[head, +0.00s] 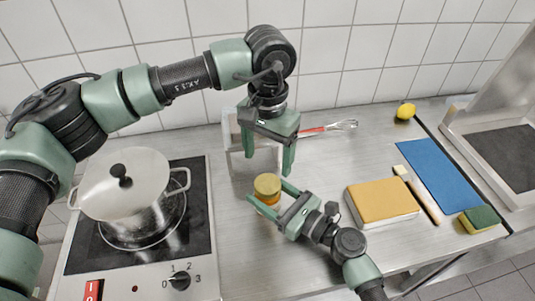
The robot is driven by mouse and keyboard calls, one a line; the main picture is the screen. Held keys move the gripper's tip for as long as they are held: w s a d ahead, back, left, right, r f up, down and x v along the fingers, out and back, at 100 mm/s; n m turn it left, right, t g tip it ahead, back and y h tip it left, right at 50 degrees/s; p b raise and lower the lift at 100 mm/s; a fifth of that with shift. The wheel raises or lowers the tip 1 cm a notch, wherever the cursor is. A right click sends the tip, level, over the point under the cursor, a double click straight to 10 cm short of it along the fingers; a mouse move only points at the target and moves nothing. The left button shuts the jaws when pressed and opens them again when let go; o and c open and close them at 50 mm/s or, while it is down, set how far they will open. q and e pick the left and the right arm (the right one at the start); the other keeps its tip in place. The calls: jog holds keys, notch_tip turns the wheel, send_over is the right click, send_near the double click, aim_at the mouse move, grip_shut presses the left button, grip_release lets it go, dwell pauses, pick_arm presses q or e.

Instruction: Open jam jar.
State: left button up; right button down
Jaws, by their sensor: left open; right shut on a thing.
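The jam jar (268,197) stands upright on the steel counter, with orange contents and a tan-gold lid (267,184) on top. My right gripper (265,202) reaches in from the lower right and is shut on the jar's body, below the lid. My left gripper (265,163) points down from above, open and empty. Its fingers hang over the jar, slightly above the lid, and appear apart from it.
A lidded pot (130,205) stands on the stove (185,250) at left. A whisk (335,127) lies behind my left gripper.

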aim_at(267, 183)
pick_arm(q)
jog(key=shift+f, duration=3.95)
pick_arm(e)
jog(key=shift+f, duration=0.1)
